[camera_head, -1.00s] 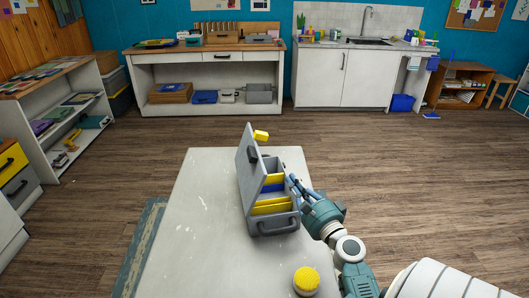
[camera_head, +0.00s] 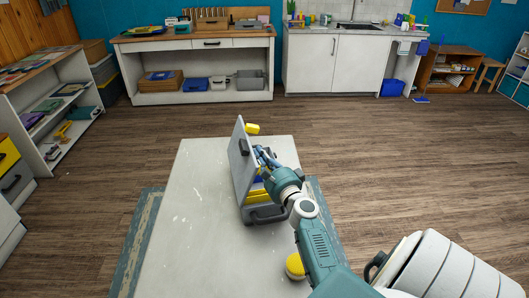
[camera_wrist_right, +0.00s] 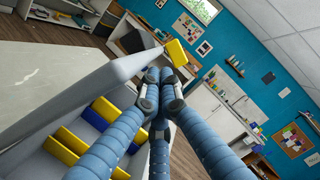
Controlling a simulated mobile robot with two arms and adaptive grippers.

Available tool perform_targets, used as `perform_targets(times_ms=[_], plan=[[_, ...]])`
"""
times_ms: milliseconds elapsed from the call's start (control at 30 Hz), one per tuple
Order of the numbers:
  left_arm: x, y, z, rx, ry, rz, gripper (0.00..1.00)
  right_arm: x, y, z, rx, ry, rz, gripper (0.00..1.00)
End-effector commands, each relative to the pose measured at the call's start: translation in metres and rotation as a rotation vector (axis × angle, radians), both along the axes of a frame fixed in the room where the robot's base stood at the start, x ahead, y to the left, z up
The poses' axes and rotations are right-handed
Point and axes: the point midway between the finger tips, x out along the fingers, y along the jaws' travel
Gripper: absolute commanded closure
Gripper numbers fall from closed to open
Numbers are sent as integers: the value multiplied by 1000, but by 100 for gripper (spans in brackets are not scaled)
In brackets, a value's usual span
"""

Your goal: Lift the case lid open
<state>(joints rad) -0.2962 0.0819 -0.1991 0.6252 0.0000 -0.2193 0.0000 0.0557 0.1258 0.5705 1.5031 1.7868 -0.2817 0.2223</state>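The grey case (camera_head: 268,213) stands on the white table (camera_head: 190,220). Yellow and blue pieces (camera_wrist_right: 105,108) lie inside the case, partly hidden by my gripper. My right gripper (camera_head: 262,155) is over the open case, beside the lid's inner face. In the wrist view its fingers (camera_wrist_right: 160,95) are drawn together with nothing seen between them, close to the lid's edge (camera_wrist_right: 110,75). I cannot tell whether they touch the lid. My left gripper is not in view.
A yellow-topped jar (camera_head: 295,266) stands on the table beside my right arm. A yellow block (camera_head: 252,128) shows beyond the lid's top. The left part of the table is clear. Shelves (camera_head: 60,110) and a workbench (camera_head: 195,60) are farther away.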

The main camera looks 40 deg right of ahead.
Motion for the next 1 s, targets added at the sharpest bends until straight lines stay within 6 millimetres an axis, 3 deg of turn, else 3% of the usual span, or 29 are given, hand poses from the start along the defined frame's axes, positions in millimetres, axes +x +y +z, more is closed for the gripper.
perform_targets(times_ms=[300,667,800,1000], plan=[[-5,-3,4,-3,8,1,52,2,4,4,-22,14,0,100],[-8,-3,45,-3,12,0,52,27,47,25,-275,160,2,100],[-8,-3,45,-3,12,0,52,35,61,23,-288,167,1,100],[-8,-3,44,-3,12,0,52,37,64,22,-288,166,0,100]])
